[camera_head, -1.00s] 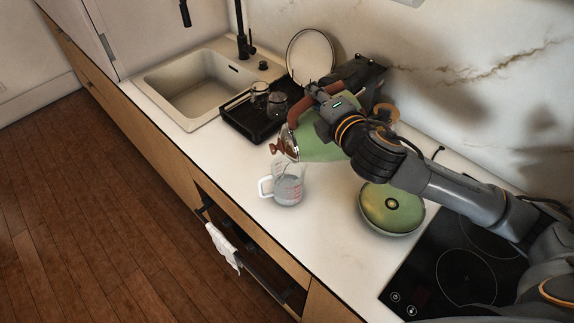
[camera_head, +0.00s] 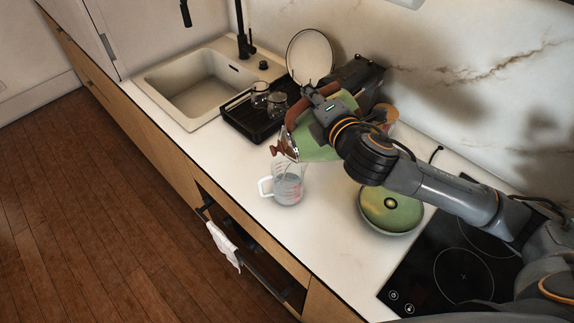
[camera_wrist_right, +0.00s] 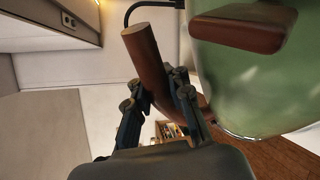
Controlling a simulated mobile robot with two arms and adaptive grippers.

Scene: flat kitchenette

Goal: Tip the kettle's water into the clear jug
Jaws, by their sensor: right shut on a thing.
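The green kettle (camera_head: 314,143) is in the air, tilted with its spout (camera_head: 283,149) down to the left. My right gripper (camera_head: 322,101) is shut on its brown handle (camera_head: 300,110). In the right wrist view the handle (camera_wrist_right: 150,60) runs between the fingers (camera_wrist_right: 160,98), and the green kettle body (camera_wrist_right: 245,85) fills the right side. The clear jug (camera_head: 288,188) stands upright on the counter just below the spout, its white handle to the left. Water shows inside the jug. The water inside the kettle is hidden. My left gripper is not in view.
A green lidded pan (camera_head: 391,208) sits right of the jug, near the black hob (camera_head: 450,265). A black drying rack (camera_head: 248,122) with glassware stands behind left, beside the sink (camera_head: 190,88). The counter left of the jug is clear up to its front edge.

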